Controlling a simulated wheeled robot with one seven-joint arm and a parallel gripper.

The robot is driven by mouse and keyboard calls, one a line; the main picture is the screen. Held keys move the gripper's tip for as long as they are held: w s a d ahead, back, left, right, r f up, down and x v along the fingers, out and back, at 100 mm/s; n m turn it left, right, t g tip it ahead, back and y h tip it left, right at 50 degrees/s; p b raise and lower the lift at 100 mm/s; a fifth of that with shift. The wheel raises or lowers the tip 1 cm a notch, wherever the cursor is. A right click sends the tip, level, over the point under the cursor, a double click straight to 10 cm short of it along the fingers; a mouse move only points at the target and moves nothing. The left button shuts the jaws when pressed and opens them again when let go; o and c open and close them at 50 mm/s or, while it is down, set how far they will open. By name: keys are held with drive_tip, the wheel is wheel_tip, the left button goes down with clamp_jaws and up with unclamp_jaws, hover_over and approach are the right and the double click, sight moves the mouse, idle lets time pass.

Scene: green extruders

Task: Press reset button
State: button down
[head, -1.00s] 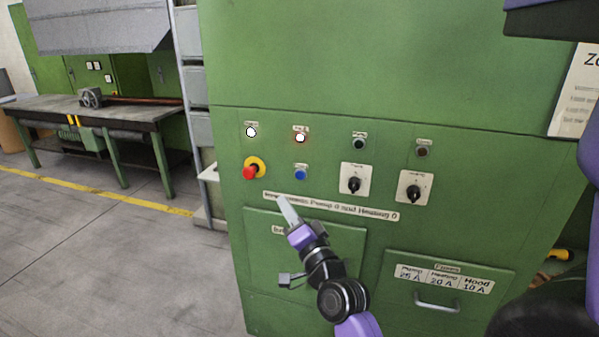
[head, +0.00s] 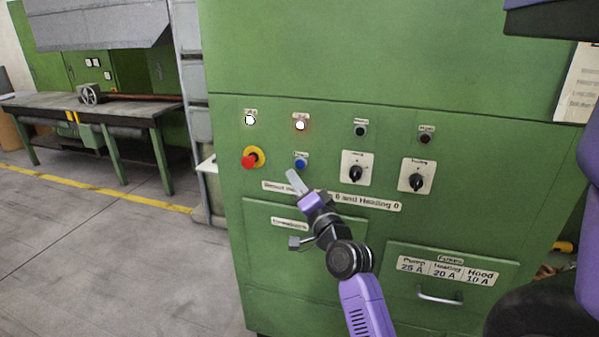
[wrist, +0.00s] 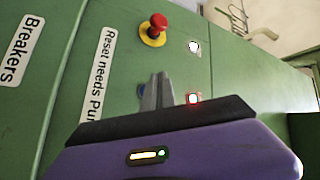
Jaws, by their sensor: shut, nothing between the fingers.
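The blue button (head: 300,163) is on the green cabinet front, below a lit red-ringed lamp (head: 300,125). A small label sits just above the button. My gripper (head: 292,175) is shut and empty, with its tip just below and left of the blue button in the head view. In the wrist view the shut fingers (wrist: 158,92) cover most of the blue button (wrist: 141,91), and only a sliver of it shows. I cannot tell whether the fingertips touch the panel.
A red emergency stop (head: 251,160) on a yellow ring sticks out left of the blue button. Two black rotary switches (head: 356,173) (head: 416,181) are to the right. A drawer handle (head: 439,297) is lower right. A workbench (head: 95,105) stands at the far left.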

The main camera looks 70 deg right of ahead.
drive_tip(key=shift+w+d+b, duration=0.1)
drive_tip(key=shift+d+b, duration=0.4)
drive_tip(key=shift+d, duration=0.95)
drive_tip(key=shift+d, duration=0.2)
idle(0.9)
drive_tip(key=shift+d, duration=0.25)
drive_tip(key=shift+d+b, duration=0.35)
drive_tip(key=shift+b, duration=0.15)
idle(0.5)
drive_tip(key=shift+a, duration=0.1)
idle(0.4)
drive_tip(key=shift+a+p, duration=0.4)
drive_tip(key=shift+a, duration=0.25)
drive_tip(key=a+p, duration=0.3)
drive_tip(key=a, duration=0.2)
drive_tip(key=shift+s, duration=0.2)
